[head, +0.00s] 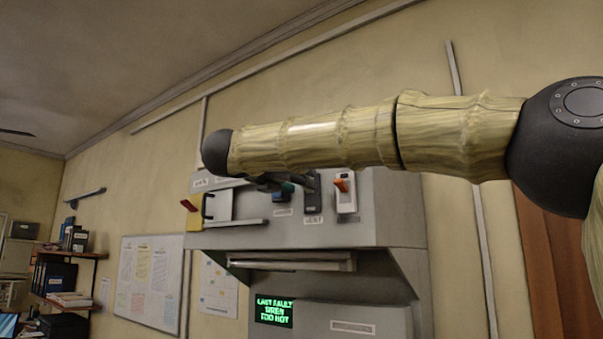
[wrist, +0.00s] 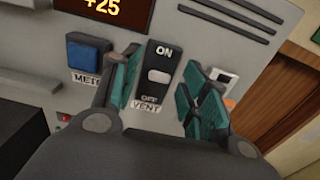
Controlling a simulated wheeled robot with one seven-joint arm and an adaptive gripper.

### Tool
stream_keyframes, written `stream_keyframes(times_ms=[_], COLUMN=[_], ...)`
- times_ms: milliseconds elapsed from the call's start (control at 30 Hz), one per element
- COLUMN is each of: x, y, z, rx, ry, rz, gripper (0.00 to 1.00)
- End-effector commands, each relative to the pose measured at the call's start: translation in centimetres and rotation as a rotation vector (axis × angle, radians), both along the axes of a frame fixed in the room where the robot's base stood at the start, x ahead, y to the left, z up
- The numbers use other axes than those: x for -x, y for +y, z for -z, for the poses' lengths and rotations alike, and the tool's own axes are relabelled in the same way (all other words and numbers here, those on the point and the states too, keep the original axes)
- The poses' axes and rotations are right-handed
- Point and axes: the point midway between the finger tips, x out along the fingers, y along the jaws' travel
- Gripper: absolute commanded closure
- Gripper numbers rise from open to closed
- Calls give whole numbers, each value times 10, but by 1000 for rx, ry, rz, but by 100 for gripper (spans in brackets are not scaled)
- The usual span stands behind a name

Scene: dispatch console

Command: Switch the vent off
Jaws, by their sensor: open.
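The vent switch (wrist: 159,76) is a black plate marked ON at the top and OFF at the bottom, with a pale rocker between; I cannot tell which way it is set. A VENT label (wrist: 145,106) sits below it. My gripper (wrist: 161,62) is open, with one teal finger on each side of the switch in the wrist view. Whether the fingers touch the panel cannot be told. In the head view the vent switch (head: 313,193) shows on the console below my forearm, and my gripper (head: 281,185) is partly hidden by the arm, just left of the switch.
A blue button (wrist: 88,54) is left of the vent switch. A white switch with an orange lever (head: 345,194) is on its right. A red-and-yellow piece (head: 192,213) is at the console's left end. A green-text screen (head: 274,311) is below.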

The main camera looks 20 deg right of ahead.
Motion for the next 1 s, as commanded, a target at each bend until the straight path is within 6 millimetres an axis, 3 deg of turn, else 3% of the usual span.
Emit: stream_keyframes(times_ms=[500,767,1000], x=[-8,-8,-8], y=[-11,-11,-11], z=[1,0,2], rx=[-1,0,3], ry=[-1,0,-4], rz=[1,0,0], gripper=[55,100,100])
